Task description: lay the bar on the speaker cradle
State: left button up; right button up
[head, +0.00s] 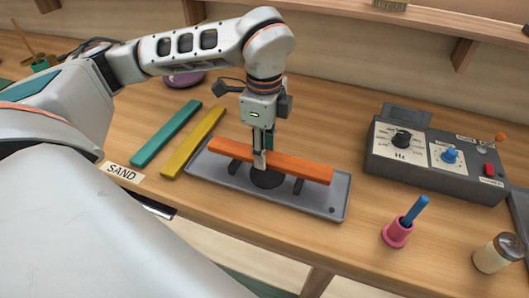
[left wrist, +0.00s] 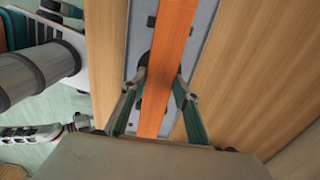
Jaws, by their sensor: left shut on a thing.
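The orange bar (head: 285,163) lies lengthwise over the speaker cradle (head: 210,173), a grey tray with dark supports and a round black speaker (head: 267,179) in its middle. My left gripper (head: 260,160) points down and is shut on the bar near its middle. In the left wrist view the bar (left wrist: 168,40) runs between the green-sided fingers of the gripper (left wrist: 160,85), with the grey cradle (left wrist: 137,30) beneath. The bar looks level and very close to the supports; I cannot tell if it touches them. My right gripper is not in view.
A teal bar (head: 165,133) and a yellow bar (head: 193,142) lie left of the cradle by the SAND label (head: 123,172). A control box (head: 435,160), a pink holder (head: 397,232) with a blue stick and a jar (head: 497,254) stand to the right.

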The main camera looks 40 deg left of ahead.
pick_arm(q)
jog(key=shift+f, duration=0.5)
jog(key=shift+f+b, duration=0.35)
jog(key=shift+f, duration=0.15)
jog(key=o, duration=1.2)
